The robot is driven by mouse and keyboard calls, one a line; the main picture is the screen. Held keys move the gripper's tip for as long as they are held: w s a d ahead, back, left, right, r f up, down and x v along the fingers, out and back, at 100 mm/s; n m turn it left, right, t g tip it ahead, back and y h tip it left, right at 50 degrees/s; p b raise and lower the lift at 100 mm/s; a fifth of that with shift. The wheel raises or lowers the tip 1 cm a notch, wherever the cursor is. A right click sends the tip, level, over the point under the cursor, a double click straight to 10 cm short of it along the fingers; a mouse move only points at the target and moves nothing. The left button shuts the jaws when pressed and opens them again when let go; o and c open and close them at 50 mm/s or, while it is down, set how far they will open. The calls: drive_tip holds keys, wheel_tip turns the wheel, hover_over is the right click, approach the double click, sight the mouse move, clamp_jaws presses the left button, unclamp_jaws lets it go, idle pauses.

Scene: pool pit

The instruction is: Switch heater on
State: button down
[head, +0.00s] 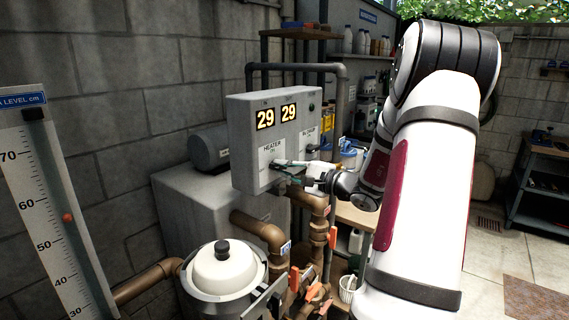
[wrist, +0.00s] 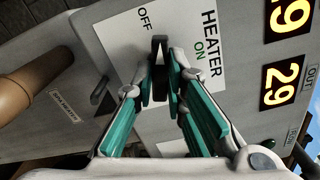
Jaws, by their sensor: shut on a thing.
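The grey heater control box (head: 240,137) shows two lit displays, both reading 29. Its white heater label (head: 270,150) is partly covered by my gripper (head: 283,168). In the wrist view the label (wrist: 190,25) reads HEATER, ON and OFF, turned sideways. A black switch lever (wrist: 158,48) stands out from the label, between the teal fingertips of my gripper (wrist: 160,80). The fingers are shut on the lever. ON is printed to the right of the lever and OFF to its upper left; I cannot tell which setting the lever is in.
A second label (head: 310,143) and a dark round part (head: 312,107) are on the box's right side. Brown pipes (head: 262,236) with orange handles and a white-lidded round vessel (head: 224,268) stand below. A level gauge (head: 42,200) is at left. Open floor (head: 485,265) lies at right.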

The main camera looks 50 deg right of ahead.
drive_tip(key=m+p, duration=0.2)
drive_tip(key=m, duration=0.2)
drive_tip(key=shift+s+r+m+p, duration=0.1)
drive_tip(key=shift+m+p, duration=0.2)
drive_tip(key=shift+p, duration=0.05)
drive_tip(key=m+p, duration=0.2)
drive_tip(key=m, duration=0.1)
drive_tip(key=m+p, duration=0.2)
drive_tip(key=m, duration=0.3)
drive_tip(key=shift+m+p, duration=0.45)
drive_tip(key=shift+m, duration=0.65)
drive_tip(key=c, duration=1.5)
unclamp_jaws()
